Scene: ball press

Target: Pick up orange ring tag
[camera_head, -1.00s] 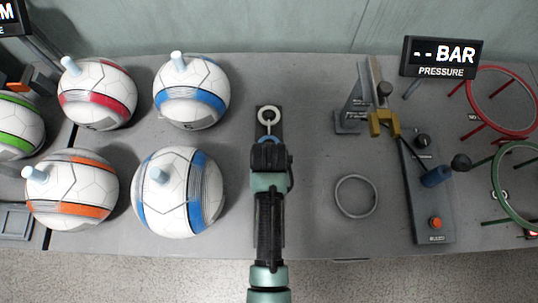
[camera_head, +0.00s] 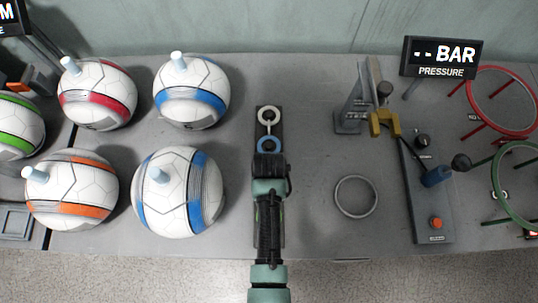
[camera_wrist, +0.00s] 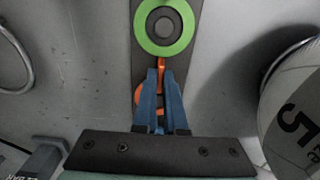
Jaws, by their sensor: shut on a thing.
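The orange ring tag (camera_wrist: 160,64) shows in the wrist view, partly hidden by the fingers. Its stem lies between the blue fingertips of my gripper (camera_wrist: 161,76), which are shut on it, and part of its ring (camera_wrist: 142,96) shows beside the left finger. It lies over the dark strip (camera_wrist: 167,60), and I cannot tell whether it is lifted off. In the head view my arm hides the orange tag.
A green ring tag (camera_wrist: 164,27) sits just beyond the fingertips. White (camera_head: 268,116) and blue (camera_head: 271,149) ring tags lie on the strip's far end. Balls, such as a blue-striped one (camera_head: 180,192), stand left. A grey ring (camera_head: 356,196) lies right, with clear table around it.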

